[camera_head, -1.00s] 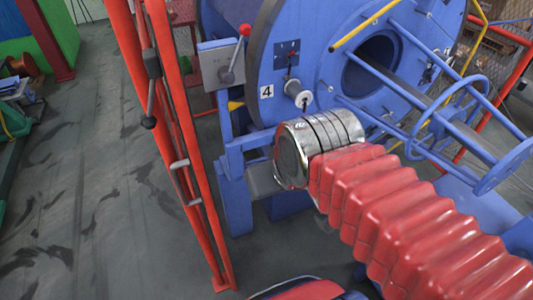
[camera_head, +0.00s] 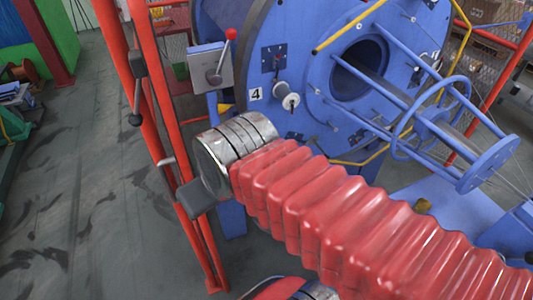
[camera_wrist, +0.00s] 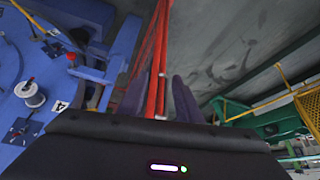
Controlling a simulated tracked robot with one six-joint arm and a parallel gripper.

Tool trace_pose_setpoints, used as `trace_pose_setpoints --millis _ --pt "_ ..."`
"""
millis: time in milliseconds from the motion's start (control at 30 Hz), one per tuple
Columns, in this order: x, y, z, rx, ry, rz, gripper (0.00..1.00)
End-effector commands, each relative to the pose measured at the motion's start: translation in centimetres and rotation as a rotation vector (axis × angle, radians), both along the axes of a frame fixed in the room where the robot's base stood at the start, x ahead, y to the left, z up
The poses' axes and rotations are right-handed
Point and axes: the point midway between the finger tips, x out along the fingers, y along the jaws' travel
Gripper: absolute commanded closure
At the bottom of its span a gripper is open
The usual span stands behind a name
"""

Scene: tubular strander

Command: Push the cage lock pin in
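I cannot tell for sure which part is the cage lock pin. A silver knob (camera_head: 291,102) sits on the blue face by the "4" label, below a small dark plate (camera_head: 274,57); the knob also shows at left in the wrist view (camera_wrist: 33,95). A lever with a red ball (camera_head: 231,34) stands on a grey box (camera_head: 208,68) left of the disc. My gripper (camera_wrist: 160,95) is open and empty in the wrist view, with red posts beyond its fingers. It points away from the knob.
Red fence posts (camera_head: 160,120) with a black handle stand left of the machine. Blue bars and a ring (camera_head: 400,140) stick out at right. The grey floor (camera_head: 75,190) at left is mostly clear.

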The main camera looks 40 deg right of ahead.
Motion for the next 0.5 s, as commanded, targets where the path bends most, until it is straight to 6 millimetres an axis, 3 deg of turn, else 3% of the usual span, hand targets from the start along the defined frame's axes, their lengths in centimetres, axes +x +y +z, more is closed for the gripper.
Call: trace_pose_setpoints --millis 267,500 --pt "0.0 0.0 0.0 0.0 0.0 0.0 0.69" --pt "1.1 -0.8 -0.2 -0.015 -0.012 -0.009 0.53"
